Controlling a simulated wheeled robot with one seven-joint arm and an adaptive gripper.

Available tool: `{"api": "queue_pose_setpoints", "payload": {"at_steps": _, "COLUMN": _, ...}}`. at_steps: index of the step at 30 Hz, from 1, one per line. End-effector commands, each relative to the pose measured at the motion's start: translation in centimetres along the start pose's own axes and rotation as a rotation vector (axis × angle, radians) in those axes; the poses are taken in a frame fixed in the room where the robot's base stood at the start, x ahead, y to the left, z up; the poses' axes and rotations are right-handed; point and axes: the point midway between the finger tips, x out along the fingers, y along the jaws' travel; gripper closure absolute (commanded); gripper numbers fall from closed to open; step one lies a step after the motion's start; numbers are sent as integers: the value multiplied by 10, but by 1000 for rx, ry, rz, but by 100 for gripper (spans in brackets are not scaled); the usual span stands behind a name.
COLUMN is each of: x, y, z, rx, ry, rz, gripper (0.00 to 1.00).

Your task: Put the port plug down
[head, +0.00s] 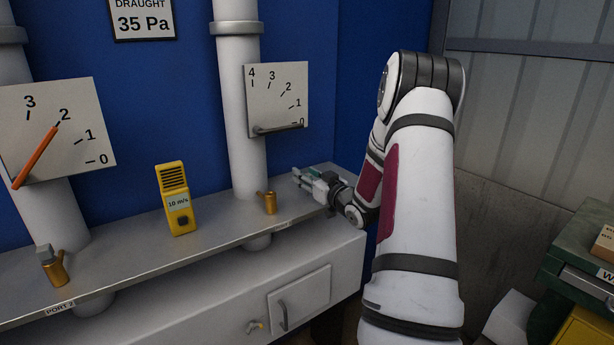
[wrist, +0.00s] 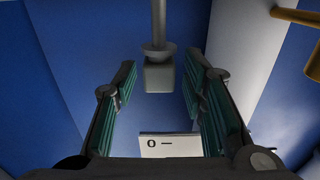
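The port plug (wrist: 159,75) is a grey block with a round flange and a thin stem, seen in the wrist view between my finger pads. The stem runs off the top edge, so what its end rests on is hidden. My gripper (wrist: 161,92) is open, with blue gaps between the block and the teal pads on both sides. In the head view my gripper (head: 306,180) is low over the right end of the shelf, right of the bare brass port (head: 270,203); the plug cannot be made out there. The left brass port (head: 56,270) carries a grey block.
The grey shelf (head: 130,255) runs along the blue wall. A yellow meter (head: 175,199) stands on it. White pipes (head: 238,100) rise behind, with two gauge plates; the right gauge (head: 277,95) hangs just above my gripper. A green cabinet (head: 580,245) stands at far right.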

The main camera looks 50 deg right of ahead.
Motion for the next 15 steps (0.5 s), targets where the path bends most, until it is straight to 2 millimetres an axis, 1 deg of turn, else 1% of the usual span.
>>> {"api": "queue_pose_setpoints", "payload": {"at_steps": 3, "x": 0, "y": 0, "z": -4, "rx": -1, "ry": 1, "rz": 0, "gripper": 62}}
{"api": "queue_pose_setpoints", "payload": {"at_steps": 5, "x": -6, "y": 1, "z": -3, "rx": 0, "ry": -1, "rz": 1, "gripper": 62}}
{"api": "queue_pose_setpoints", "payload": {"at_steps": 8, "x": -21, "y": 1, "z": -3, "rx": 0, "ry": -1, "rz": 2, "gripper": 62}}
{"api": "queue_pose_setpoints", "payload": {"at_steps": 15, "x": -71, "y": 1, "z": -3, "rx": 1, "ry": -1, "rz": 3, "gripper": 62}}
